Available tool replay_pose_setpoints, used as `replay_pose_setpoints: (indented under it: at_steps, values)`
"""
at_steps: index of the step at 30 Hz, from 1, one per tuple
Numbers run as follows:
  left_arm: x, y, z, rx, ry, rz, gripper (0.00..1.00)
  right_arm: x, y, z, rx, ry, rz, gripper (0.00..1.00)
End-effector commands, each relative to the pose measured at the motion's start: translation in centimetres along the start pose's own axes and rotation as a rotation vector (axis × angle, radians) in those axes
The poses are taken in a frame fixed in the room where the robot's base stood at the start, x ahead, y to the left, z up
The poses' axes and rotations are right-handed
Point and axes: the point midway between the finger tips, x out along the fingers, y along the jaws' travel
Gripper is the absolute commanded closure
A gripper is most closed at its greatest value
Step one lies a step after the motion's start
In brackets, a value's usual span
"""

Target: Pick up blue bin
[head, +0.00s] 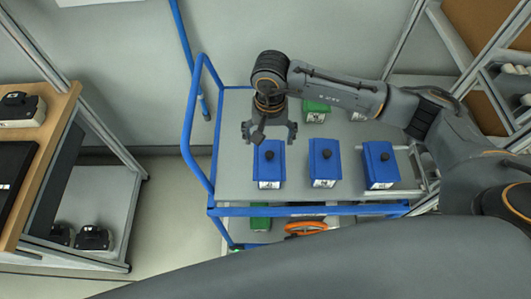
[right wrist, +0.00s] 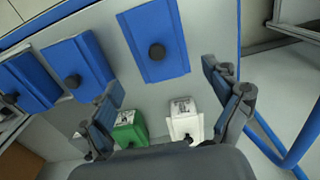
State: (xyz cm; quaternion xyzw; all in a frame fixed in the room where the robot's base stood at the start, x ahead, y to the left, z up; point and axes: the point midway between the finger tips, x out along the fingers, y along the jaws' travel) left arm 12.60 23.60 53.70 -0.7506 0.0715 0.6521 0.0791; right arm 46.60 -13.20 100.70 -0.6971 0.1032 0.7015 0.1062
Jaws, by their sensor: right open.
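Three blue bins with black knobs stand in a row on the top deck of a cart: a left one (head: 269,165), a middle one (head: 325,170) and a right one (head: 381,172). My right gripper (head: 270,133) is open and empty, above the deck just behind the left blue bin. In the right wrist view, the nearest blue bin (right wrist: 160,52) lies ahead of the open fingers (right wrist: 168,100), apart from them. The other two blue bins (right wrist: 80,68) (right wrist: 27,80) are to its left. My left gripper is not in view.
A green bin (head: 315,107) stands behind the row; a white bin (right wrist: 185,122) shows beside it in the right wrist view. The cart's blue handle (head: 190,120) rises at left. A wooden-topped bench (head: 55,120) stands farther left, with floor between.

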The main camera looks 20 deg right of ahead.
Motion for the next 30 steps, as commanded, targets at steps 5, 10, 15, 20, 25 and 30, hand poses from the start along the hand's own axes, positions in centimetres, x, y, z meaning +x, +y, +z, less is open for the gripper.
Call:
replay_pose_setpoints:
  at_steps: [5, 10, 15, 20, 25, 30]
  values:
    - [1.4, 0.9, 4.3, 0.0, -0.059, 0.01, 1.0, 3.6, 0.2, 0.0, -0.003, 0.0, 0.01, 0.11]
    - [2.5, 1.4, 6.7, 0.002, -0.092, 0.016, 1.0, 6.7, 0.2, 0.0, -0.001, 0.0, 0.007, 0.11]
    - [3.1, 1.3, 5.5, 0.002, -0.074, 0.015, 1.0, 7.9, 0.2, -0.1, -0.001, 0.002, 0.006, 0.11]
    - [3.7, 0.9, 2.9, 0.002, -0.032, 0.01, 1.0, 8.9, 0.1, 0.0, 0.0, 0.001, 0.005, 0.11]
    - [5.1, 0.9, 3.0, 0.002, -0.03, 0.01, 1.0, 11.6, 0.1, 0.0, 0.0, -0.001, 0.005, 0.11]
    - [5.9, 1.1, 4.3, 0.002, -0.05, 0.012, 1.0, 13.5, 0.1, 0.0, 0.0, 0.001, 0.004, 0.11]
